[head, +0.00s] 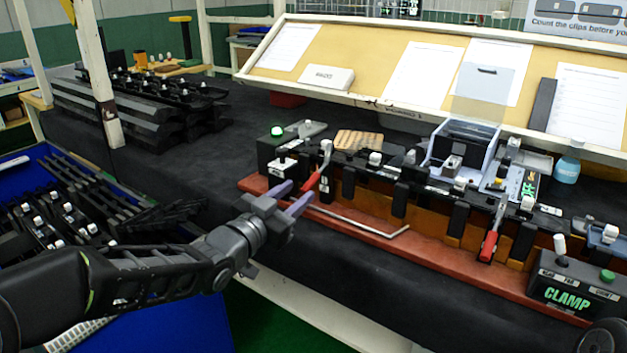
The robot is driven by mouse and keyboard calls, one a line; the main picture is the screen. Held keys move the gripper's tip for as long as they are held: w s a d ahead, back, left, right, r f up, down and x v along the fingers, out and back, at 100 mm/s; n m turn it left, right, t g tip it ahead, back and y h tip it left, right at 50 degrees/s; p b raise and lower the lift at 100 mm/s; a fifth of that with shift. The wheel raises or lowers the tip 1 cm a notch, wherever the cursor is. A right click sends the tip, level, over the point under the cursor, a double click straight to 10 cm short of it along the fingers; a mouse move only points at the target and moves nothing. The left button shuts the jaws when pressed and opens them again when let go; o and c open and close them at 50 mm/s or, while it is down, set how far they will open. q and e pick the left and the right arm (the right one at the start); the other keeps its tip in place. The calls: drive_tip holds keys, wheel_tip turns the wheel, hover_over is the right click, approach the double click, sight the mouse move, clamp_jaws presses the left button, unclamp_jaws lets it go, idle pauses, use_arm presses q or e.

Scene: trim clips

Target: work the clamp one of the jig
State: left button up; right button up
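The jig is a long red-brown base (350,222) with dark holders along the front of the table. A toggle clamp with a red handle (325,183) stands near its left end. A second red-handled clamp (489,246) stands further right; I cannot read which is numbered one. My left gripper (303,190) is at the left clamp, its two purplish-grey fingers apart. The lower end of the red handle is close to the fingertips; I cannot tell whether they touch. My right gripper is not in view.
A control box (570,288) at the right end shows "CLAMP" in green. A black box with a lit green lamp (277,131) stands at the left end. A bent metal rod (365,223) lies along the base. A blue bin (150,318) with black parts is at left.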

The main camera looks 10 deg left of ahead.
sight(306, 186)
use_arm(q)
drive_tip(key=x, duration=0.7)
drive_tip(key=shift+w, duration=0.15)
drive_tip(key=shift+f, duration=0.1)
clamp_jaws()
idle(1.1)
